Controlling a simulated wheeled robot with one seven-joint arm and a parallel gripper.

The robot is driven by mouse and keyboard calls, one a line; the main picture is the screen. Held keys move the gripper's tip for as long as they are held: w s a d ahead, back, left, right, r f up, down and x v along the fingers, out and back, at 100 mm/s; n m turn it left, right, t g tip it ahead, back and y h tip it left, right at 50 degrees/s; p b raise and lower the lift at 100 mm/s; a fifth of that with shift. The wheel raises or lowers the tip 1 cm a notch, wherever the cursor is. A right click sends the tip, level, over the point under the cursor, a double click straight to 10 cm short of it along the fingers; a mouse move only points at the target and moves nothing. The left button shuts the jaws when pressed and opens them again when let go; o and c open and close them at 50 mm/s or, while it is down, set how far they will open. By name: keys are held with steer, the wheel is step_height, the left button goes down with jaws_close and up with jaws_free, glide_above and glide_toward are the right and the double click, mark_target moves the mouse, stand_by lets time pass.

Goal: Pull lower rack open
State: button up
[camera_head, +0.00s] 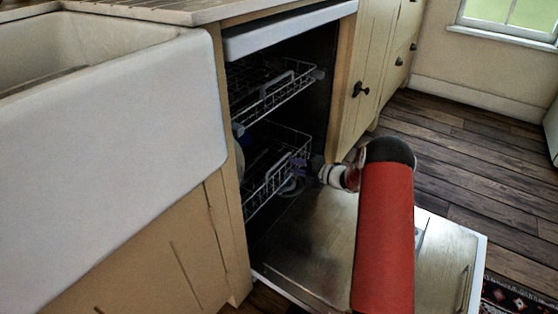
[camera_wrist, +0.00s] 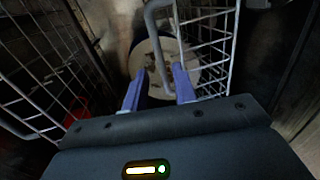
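The lower rack (camera_head: 272,178) is a wire basket inside the open dishwasher, and its front shows at the opening. Its wire sides also show in the wrist view (camera_wrist: 215,45). A grey handle bar (camera_wrist: 151,22) on the rack runs down toward the space between my fingertips. My gripper (camera_head: 300,166) is at the front of the lower rack, reaching in over the lowered door. In the wrist view my gripper's two bluish fingers (camera_wrist: 158,88) are apart, with a gap between them. I cannot tell whether either finger touches the handle.
The dishwasher door (camera_head: 318,245) lies folded down under my arm. The upper rack (camera_head: 268,90) is inside above. A round pale dish (camera_wrist: 160,68) is behind the fingers. A white sink (camera_head: 120,150) is at left, and a cabinet (camera_head: 362,75) at right.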

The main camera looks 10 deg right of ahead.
mark_target(280, 161)
steer(key=b+x, duration=0.1)
steer(key=x, duration=0.6)
steer(key=shift+a, duration=0.2)
jaws_close()
